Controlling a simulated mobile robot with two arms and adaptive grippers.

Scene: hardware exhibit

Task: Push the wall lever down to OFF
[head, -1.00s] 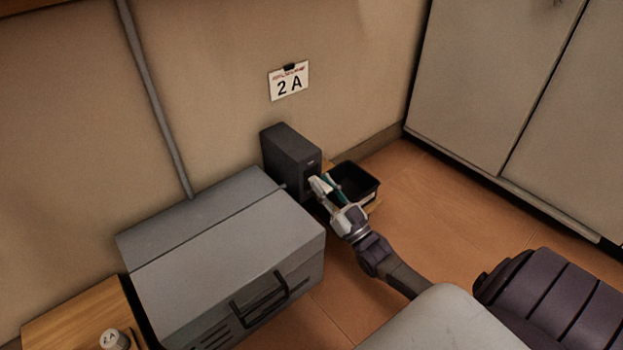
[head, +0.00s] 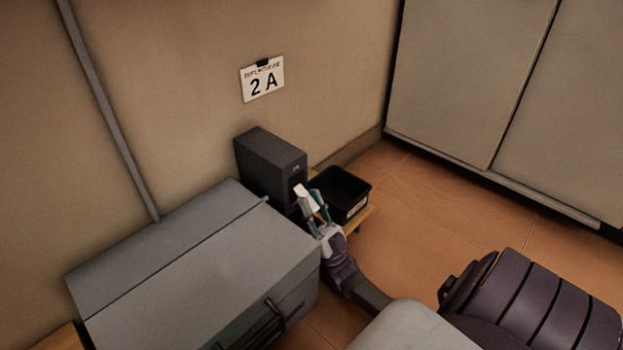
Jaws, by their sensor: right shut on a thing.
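My right gripper (head: 312,204) is in front of the lower front face of a dark grey upright box (head: 272,168), which stands by the wall. It is shut on a small white piece (head: 306,198) at its fingertips, with a teal strip beside it. The picture is too small to tell what the white piece is, or whether it touches the box. I cannot pick out the wall lever for sure; the gripper hides part of the box front. A short thin rod (head: 265,200) shows near the box's lower left. My left gripper is not in view.
A large grey case (head: 200,262) with a handle stands left of the gripper. A black open bin (head: 342,192) sits on a wooden surface just right of it. Pale cabinets (head: 470,80) stand right; the orange floor (head: 425,210) between is clear.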

